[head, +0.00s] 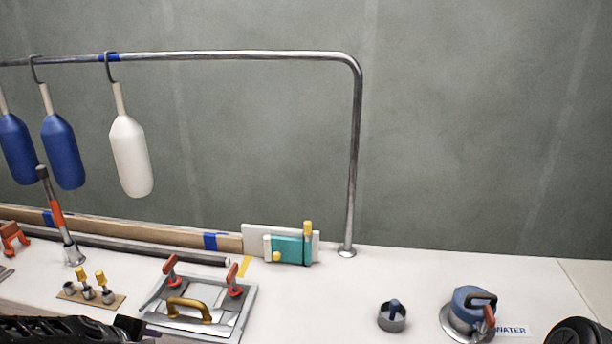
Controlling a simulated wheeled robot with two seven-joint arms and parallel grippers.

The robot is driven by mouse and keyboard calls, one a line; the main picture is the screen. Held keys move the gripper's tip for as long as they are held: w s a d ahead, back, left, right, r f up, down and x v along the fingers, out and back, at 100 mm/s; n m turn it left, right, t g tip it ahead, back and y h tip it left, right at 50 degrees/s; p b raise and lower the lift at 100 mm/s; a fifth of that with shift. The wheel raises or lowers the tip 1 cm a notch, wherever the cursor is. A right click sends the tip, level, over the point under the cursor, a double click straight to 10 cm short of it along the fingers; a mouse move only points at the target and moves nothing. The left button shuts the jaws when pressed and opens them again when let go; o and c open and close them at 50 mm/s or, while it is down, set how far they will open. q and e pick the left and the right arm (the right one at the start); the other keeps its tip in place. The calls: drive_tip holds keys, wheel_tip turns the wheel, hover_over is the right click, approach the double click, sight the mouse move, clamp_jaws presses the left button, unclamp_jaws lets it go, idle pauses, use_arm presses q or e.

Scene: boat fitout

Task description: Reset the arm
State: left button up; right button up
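A black ribbed part of my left arm (60,328) enters at the bottom left corner, in front of the deck. Its fingertips cannot be made out, so I cannot tell whether that gripper is open or shut. A rounded black part, probably of my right arm (578,335), shows at the bottom right corner. The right gripper's fingers are outside the picture. Nothing is seen held by either arm.
A metal rail (354,150) rises from the white deck (330,300), with blue and white fenders (130,155) hanging from it. A hatch with a brass handle (190,308), a teal block (287,249), a small grey cup (392,316) and a blue-capped water fitting (470,310) stand nearby.

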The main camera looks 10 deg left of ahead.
use_arm(q)
drive_tip(key=d+f+m+g+h, duration=0.1)
drive_tip(key=d+f+m+g, duration=0.1)
drive_tip(key=d+f+m, duration=1.15)
drive_tip(key=s+d+f+m+g+h, duration=0.1)
drive_tip(key=s+d+f+g, duration=0.1)
drive_tip(key=s+d+f, duration=0.4)
drive_tip(key=s+d+f+m+g+h, duration=0.1)
drive_tip(key=s+d+f, duration=0.5)
drive_tip(key=d, duration=1)
drive_tip(key=shift+s+f+g+h, duration=0.15)
drive_tip(key=shift+s+g+h, duration=0.6)
drive_tip(key=shift+s, duration=0.45)
drive_tip(key=shift+a+m, duration=0.1)
drive_tip(key=shift+m, duration=0.15)
